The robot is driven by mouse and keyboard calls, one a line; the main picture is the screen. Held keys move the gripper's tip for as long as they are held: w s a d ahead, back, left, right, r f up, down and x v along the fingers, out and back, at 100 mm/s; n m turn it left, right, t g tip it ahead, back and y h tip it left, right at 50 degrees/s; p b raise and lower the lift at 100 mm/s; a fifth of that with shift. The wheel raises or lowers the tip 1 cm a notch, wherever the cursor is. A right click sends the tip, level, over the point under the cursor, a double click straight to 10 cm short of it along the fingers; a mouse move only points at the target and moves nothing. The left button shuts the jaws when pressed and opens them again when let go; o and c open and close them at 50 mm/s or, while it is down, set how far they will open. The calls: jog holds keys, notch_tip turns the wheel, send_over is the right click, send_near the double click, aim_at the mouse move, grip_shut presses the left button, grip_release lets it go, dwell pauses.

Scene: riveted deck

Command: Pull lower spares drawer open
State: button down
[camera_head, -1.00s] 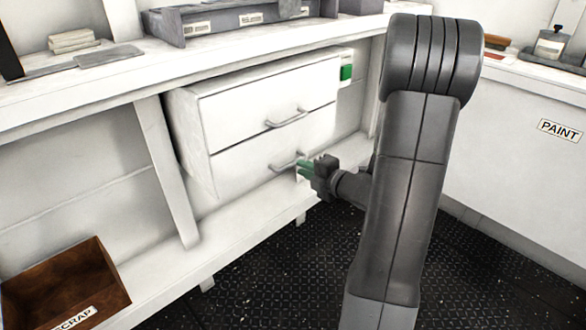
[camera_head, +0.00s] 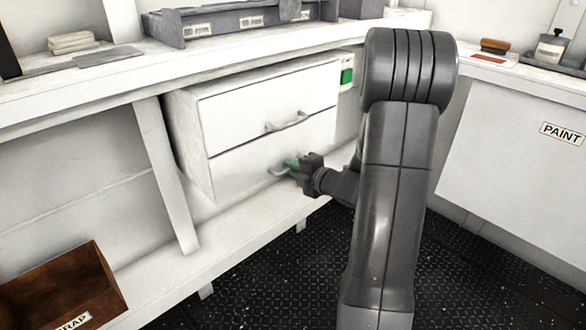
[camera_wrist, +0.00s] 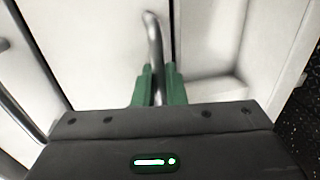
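A white two-drawer cabinet sits under the bench in the head view. The lower spares drawer (camera_head: 240,172) has a plain white front and a grey bar handle (camera_head: 279,171); its front looks about flush with the upper drawer (camera_head: 245,112). My gripper (camera_head: 291,165) is at the lower handle, its green fingers close together there. In the wrist view, the handle (camera_wrist: 153,38) runs between the two green fingers of my gripper (camera_wrist: 158,86), which sit tight on either side of it. The part of the handle behind the gripper body is hidden.
The upper drawer has its own handle (camera_head: 287,122). A bench leg (camera_head: 168,175) stands left of the cabinet, and a brown scrap box (camera_head: 105,283) sits on the low shelf. A white panel marked PAINT (camera_head: 500,150) is at right. Dark floor (camera_head: 270,270) is clear in front.

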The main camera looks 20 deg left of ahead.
jog(key=shift+d, duration=0.15)
jog(key=f+p+v, duration=0.2)
jog(key=p+v, duration=0.2)
jog(key=v, duration=0.6)
jog(key=f+p+v, duration=0.1)
jog(key=p+v, duration=0.3)
jog(key=v, duration=0.6)
jog(key=shift+d+f+p, duration=0.3)
jog(key=shift+f+p, duration=0.05)
jog(key=shift+p, duration=0.05)
jog(key=shift+s, duration=0.1)
jog(key=c, duration=1.9)
grip_release()
jog(key=shift+d, duration=0.1)
jog(key=p+v, duration=0.3)
jog(key=v, duration=1)
jog(key=shift+d+r, duration=0.1)
jog(key=shift+d, duration=0.2)
jog(key=shift+a, duration=0.1)
